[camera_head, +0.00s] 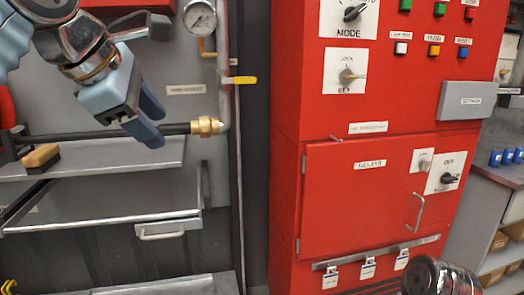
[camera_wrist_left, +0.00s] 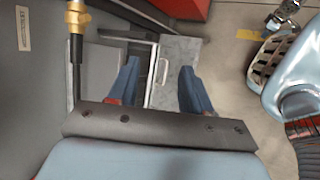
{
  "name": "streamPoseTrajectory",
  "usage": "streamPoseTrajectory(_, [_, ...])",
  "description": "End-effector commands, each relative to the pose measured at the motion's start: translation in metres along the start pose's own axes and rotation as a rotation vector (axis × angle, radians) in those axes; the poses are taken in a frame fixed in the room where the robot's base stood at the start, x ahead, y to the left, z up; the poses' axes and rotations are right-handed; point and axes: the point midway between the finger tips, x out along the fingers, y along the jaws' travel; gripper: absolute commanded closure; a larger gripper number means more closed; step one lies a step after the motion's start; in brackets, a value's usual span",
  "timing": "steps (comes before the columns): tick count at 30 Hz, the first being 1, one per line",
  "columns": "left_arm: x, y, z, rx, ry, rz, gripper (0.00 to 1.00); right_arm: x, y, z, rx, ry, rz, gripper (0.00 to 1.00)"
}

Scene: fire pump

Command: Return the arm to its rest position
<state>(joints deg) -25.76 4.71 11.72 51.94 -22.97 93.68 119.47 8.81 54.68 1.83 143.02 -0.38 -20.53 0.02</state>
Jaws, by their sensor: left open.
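My left gripper (camera_head: 153,118) is at the upper left of the head view, in front of the grey wall panel and left of the red cabinet. Its blue fingers are apart with nothing between them. In the left wrist view the open fingers (camera_wrist_left: 160,88) frame a grey drawer front with a handle (camera_wrist_left: 162,71), some way beyond them. My left arm comes in from the top left corner. A metallic link of my own shows at the bottom right of the head view. My right gripper does not show.
A black hose with a brass fitting (camera_head: 206,127) passes close by the left gripper. A pipe with a gauge (camera_head: 200,17) and a yellow-handled valve (camera_head: 240,80) stands to its right. The red cabinet (camera_head: 345,210) has knobs and buttons. Shelves (camera_head: 95,160) lie below the gripper.

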Motion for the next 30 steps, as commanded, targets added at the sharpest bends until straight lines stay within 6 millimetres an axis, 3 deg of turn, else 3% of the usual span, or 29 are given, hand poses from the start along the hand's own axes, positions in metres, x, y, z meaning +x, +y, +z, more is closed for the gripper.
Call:
streamPoseTrajectory(11, [0.069,0.007,0.010,0.149,0.010,-0.041,0.51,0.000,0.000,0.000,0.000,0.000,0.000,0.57])
streamPoseTrajectory(17, [0.135,0.006,0.013,0.282,0.006,-0.083,0.51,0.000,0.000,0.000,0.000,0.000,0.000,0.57])
streamPoseTrajectory(20, [0.180,0.000,0.013,0.370,-0.002,-0.113,0.51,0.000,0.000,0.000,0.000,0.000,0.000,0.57])
streamPoseTrajectory(23, [0.235,-0.012,0.008,0.474,-0.019,-0.151,0.51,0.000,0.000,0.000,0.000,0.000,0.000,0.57])
streamPoseTrajectory(24, [0.263,-0.020,0.005,0.522,-0.030,-0.170,0.51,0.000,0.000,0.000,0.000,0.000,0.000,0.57])
streamPoseTrajectory(26, [0.308,-0.038,-0.003,0.602,-0.053,-0.203,0.51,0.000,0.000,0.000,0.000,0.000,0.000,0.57])
streamPoseTrajectory(30, [0.411,-0.101,-0.032,0.787,-0.128,-0.275,0.51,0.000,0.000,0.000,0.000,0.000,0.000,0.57])
